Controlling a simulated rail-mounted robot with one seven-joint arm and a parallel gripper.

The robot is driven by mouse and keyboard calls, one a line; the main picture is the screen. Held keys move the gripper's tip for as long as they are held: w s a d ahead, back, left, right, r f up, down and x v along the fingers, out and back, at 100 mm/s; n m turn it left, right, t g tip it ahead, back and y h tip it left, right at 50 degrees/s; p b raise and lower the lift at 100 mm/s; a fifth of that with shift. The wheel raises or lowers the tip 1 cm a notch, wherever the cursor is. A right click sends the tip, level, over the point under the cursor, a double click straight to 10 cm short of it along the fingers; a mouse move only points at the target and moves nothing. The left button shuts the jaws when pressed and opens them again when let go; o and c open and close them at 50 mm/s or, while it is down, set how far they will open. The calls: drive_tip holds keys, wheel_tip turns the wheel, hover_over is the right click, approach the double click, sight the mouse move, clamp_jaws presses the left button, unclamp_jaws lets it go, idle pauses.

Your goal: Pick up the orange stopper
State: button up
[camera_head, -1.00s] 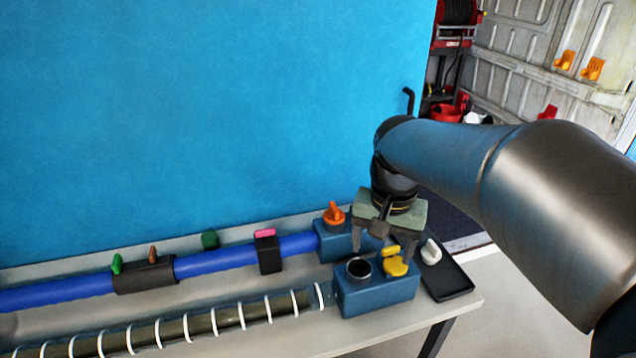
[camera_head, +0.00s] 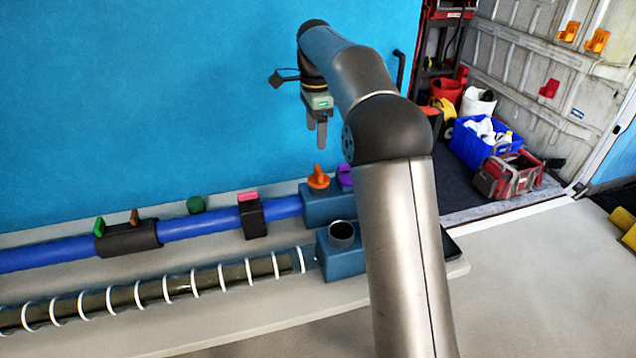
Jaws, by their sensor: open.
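The orange stopper (camera_head: 318,178) sits upright on the rear blue block (camera_head: 318,205) at the right end of the blue pipe. My gripper (camera_head: 317,138) appears above the stopper in the picture, with its fingers pointing down. It is open and empty, apart from the stopper. How far it stands from the stopper in depth I cannot tell. My arm hides the right parts of the blocks.
A purple stopper (camera_head: 345,176) is just right of the orange one. The front blue block (camera_head: 338,262) has an open black port (camera_head: 342,231). The blue wall (camera_head: 150,100) stands behind.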

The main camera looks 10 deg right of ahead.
hover_over(319, 169)
drive_tip(key=f, duration=0.7)
drive_tip(key=shift+a, duration=0.35)
drive_tip(key=shift+s+d+f+p, duration=0.1)
drive_tip(key=shift+f+p, duration=0.1)
drive_tip(key=shift+f, duration=0.7)
drive_tip(key=shift+w+d+f+p, duration=0.1)
drive_tip(key=shift+f+p, duration=0.1)
drive_tip(key=shift+f, duration=0.7)
drive_tip(key=shift+s+d+f+p, duration=0.1)
drive_tip(key=shift+f+p, duration=0.1)
drive_tip(key=shift+f, duration=0.7)
drive_tip(key=shift+c, duration=0.3)
drive_tip(key=c, duration=0.8)
